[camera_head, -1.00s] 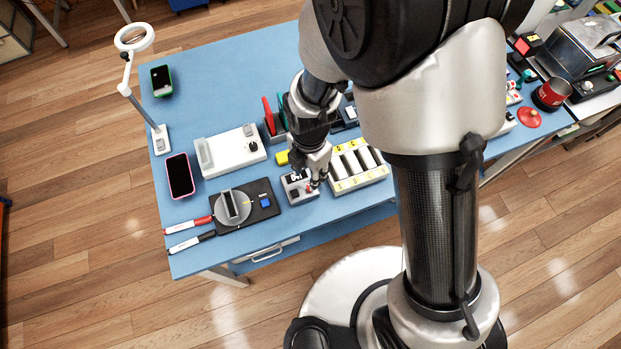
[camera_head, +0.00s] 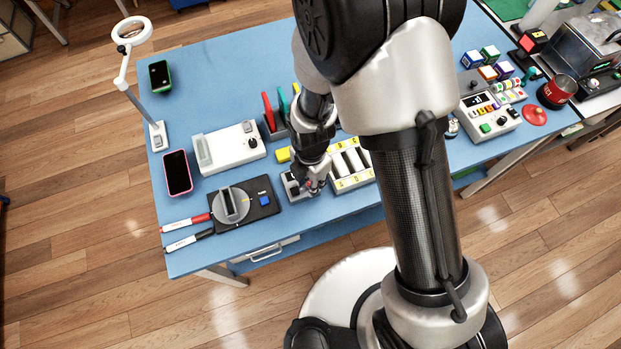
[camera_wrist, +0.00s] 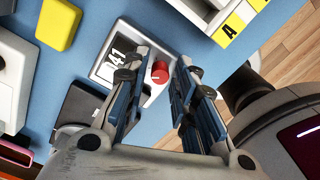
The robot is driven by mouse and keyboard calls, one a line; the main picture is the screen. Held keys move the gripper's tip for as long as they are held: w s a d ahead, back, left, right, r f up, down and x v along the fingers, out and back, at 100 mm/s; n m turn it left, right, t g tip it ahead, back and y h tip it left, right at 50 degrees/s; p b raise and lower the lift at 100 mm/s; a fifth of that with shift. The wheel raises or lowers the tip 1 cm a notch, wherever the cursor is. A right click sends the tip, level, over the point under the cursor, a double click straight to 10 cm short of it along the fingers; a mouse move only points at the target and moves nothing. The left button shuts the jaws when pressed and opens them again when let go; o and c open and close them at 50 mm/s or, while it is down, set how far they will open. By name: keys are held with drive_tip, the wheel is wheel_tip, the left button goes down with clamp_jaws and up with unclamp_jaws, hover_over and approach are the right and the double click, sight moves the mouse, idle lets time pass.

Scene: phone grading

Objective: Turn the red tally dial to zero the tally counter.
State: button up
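The tally counter (camera_wrist: 107,68) is a small light-grey box with a display that appears to read 041. It lies on the blue table, and my gripper partly covers it in the head view (camera_head: 291,189). Its red tally dial (camera_wrist: 160,71) shows between my fingertips in the wrist view. My gripper (camera_wrist: 158,76) is open, with one finger on each side of the dial and a gap visible on the right side. I cannot tell whether the left finger touches the dial. In the head view my gripper (camera_head: 311,186) is right over the counter.
A sorting tray with yellow labels (camera_head: 345,184) stands close to the counter's right. A black unit with a grey rotary disc (camera_head: 262,211) lies to its left. A yellow block (camera_head: 283,155) and a white device (camera_head: 230,164) are behind. Two markers (camera_head: 187,240) lie at the left front.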

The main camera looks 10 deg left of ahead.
clamp_jaws()
drive_tip(key=shift+m, duration=0.4)
drive_tip(key=m, duration=0.3)
drive_tip(key=shift+m, duration=2.6)
drive_tip(key=shift+o, duration=1.8)
unclamp_jaws()
